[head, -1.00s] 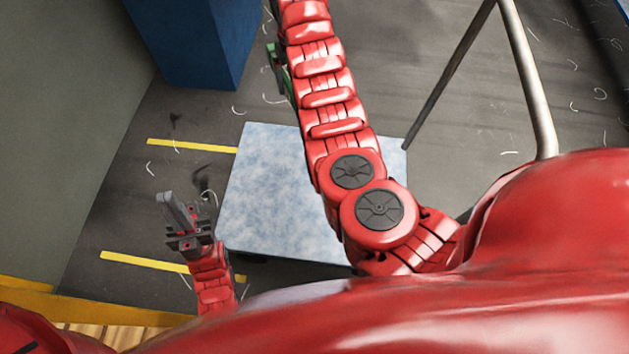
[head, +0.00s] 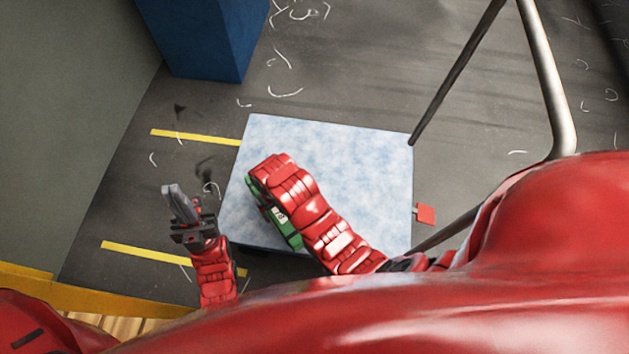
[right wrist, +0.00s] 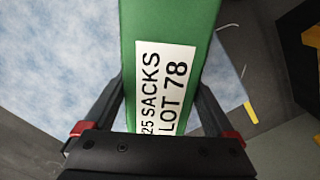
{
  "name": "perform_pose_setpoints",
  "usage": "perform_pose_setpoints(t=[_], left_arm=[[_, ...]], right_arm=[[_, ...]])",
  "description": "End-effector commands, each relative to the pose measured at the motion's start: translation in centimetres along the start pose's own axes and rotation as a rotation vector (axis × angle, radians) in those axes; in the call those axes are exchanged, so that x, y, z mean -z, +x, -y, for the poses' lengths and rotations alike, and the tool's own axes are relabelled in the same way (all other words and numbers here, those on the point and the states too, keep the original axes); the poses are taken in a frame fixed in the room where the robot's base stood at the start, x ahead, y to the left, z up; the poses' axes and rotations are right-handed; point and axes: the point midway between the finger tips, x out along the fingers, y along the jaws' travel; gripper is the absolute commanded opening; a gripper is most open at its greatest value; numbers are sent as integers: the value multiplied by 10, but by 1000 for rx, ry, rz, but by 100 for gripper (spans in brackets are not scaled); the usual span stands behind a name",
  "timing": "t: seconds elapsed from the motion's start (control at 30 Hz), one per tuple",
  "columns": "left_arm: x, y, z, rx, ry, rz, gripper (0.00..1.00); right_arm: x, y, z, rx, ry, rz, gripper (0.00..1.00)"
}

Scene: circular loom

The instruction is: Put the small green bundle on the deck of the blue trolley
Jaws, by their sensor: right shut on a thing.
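The small green bundle (head: 286,228), with a white label reading "25 SACKS LOT 78", is between the fingers of my right gripper (right wrist: 163,95). The bundle also shows close up in the right wrist view (right wrist: 168,25). In the head view my right arm covers part of it and hides the right fingers. The bundle appears over the left part of the blue trolley's pale blue mottled deck (head: 350,150); I cannot tell whether it touches. My left gripper (head: 180,208) is left of the deck, apart from it; its finger gap is unclear.
The trolley's metal handle tubes (head: 545,75) rise at the right. A small red tag (head: 425,214) sits at the deck's right edge. A dark blue block (head: 205,40) stands at the back left. The visible deck is otherwise bare. Yellow lines and pale threads mark the grey floor.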

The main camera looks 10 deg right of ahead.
Motion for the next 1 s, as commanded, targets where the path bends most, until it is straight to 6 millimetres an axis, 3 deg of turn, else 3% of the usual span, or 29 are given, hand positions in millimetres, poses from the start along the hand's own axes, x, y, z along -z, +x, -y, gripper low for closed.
perform_pose_setpoints(t=[0.17,0.6,0.83,1.0], left_arm=[[-1,-4,0,0,0,0,0],[-4,-22,-1,0,0,0,0],[-5,-30,-2,0,0,0,0],[-6,-33,-2,0,0,0,0]], right_arm=[[4,5,0,-2,5,-2,0],[92,13,-43,-2,7,-3,0],[124,16,-57,-1,5,-3,0],[135,17,-63,-1,4,-5,0]])
